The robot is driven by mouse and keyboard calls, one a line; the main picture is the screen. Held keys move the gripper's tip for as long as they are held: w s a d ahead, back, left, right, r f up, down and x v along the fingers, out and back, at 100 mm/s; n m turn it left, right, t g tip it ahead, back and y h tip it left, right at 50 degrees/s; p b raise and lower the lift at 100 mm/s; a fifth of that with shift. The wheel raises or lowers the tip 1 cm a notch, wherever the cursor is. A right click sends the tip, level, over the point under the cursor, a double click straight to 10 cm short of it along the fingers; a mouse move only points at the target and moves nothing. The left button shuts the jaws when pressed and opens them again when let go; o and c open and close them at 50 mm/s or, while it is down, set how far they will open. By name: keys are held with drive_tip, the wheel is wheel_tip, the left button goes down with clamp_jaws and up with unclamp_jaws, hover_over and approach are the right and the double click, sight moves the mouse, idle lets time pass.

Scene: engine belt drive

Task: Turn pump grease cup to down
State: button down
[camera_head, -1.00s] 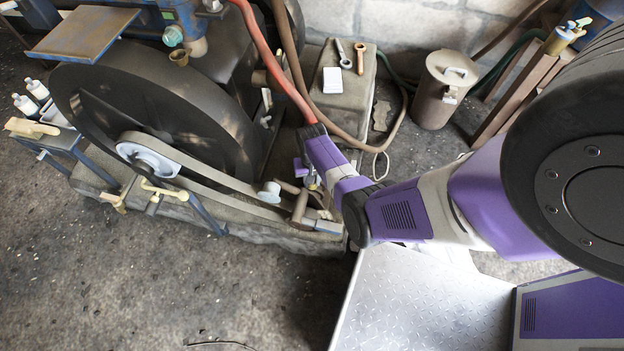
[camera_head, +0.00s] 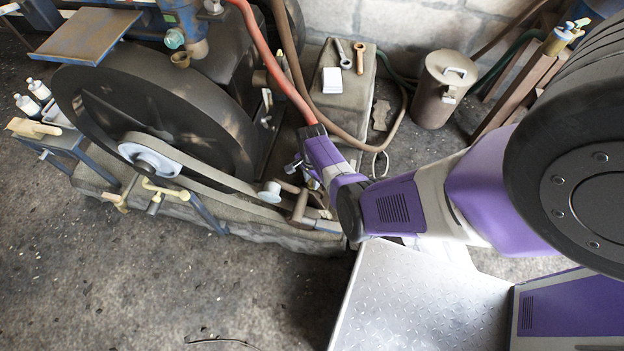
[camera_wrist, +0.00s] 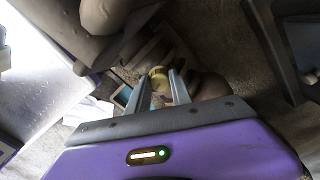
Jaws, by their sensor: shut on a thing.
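In the wrist view my gripper (camera_wrist: 160,86) has its two fingers on either side of a small, round, brass-yellow cup, the pump grease cup (camera_wrist: 159,74). The fingers are shut on it, and its rounded end shows between the tips. In the head view my gripper (camera_head: 301,172) is down at the pump pipework (camera_head: 300,205), to the right of the belt. The grease cup cannot be made out there, as my wrist and gripper cover that spot. Its turned angle cannot be read.
The large dark flywheel (camera_head: 215,110) and flat belt (camera_head: 215,178) lie left of my gripper. A stone block (camera_head: 345,95) and lidded can (camera_head: 440,90) stand behind. Open floor (camera_head: 190,290) lies in front.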

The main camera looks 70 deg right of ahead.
drive_tip(key=shift+m, duration=1.3)
drive_tip(key=c, duration=1.1)
unclamp_jaws()
drive_tip(key=shift+c, duration=0.2)
drive_tip(key=shift+r+p, duration=1.7)
drive_tip(key=shift+r, duration=2.2)
